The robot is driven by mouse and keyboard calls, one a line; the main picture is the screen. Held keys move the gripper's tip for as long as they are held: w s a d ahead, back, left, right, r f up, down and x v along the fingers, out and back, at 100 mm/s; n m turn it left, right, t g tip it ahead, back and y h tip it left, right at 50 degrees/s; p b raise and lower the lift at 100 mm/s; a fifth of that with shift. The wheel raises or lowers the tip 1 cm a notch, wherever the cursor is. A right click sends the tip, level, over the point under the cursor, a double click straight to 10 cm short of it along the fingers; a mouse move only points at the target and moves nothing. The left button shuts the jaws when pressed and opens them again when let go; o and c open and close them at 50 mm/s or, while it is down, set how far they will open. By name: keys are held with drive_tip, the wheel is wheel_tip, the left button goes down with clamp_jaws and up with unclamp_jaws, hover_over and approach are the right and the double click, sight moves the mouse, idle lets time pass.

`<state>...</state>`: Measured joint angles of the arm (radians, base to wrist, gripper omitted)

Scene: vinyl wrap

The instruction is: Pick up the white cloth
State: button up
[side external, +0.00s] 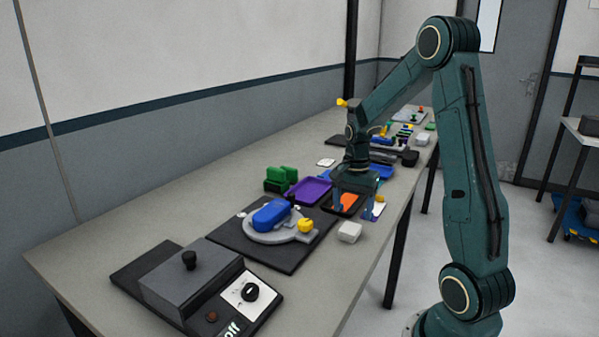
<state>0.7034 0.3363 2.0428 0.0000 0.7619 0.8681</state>
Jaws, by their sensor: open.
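A small white bundle (349,232), which looks like the folded white cloth, lies on the bench near its front edge. A flat white piece (379,209) lies just right of my gripper, partly hidden by it; I cannot tell what it is. My gripper (353,205) points down, open, with its two fingers apart. It is behind the white bundle in this view, over or close to a black tray (330,208) with an orange piece (348,200) in it. I see nothing held between the fingers. Their exact height above the bench is unclear.
A purple tray (309,190) and green blocks (281,178) are left of my gripper. A blue machine on a grey plate (270,216), with a yellow knob (305,226), sits on a black mat. A grey box (190,278) stands nearer. Several small items crowd the far bench.

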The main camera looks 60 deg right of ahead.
sight(352, 225)
drive_tip(key=shift+s+f, duration=0.1)
drive_tip(key=shift+f, duration=2.5)
drive_tip(key=c, duration=1.1)
drive_tip(key=shift+r, duration=0.2)
wheel_tip(352, 225, up, 20)
drive_tip(key=shift+f, duration=0.15)
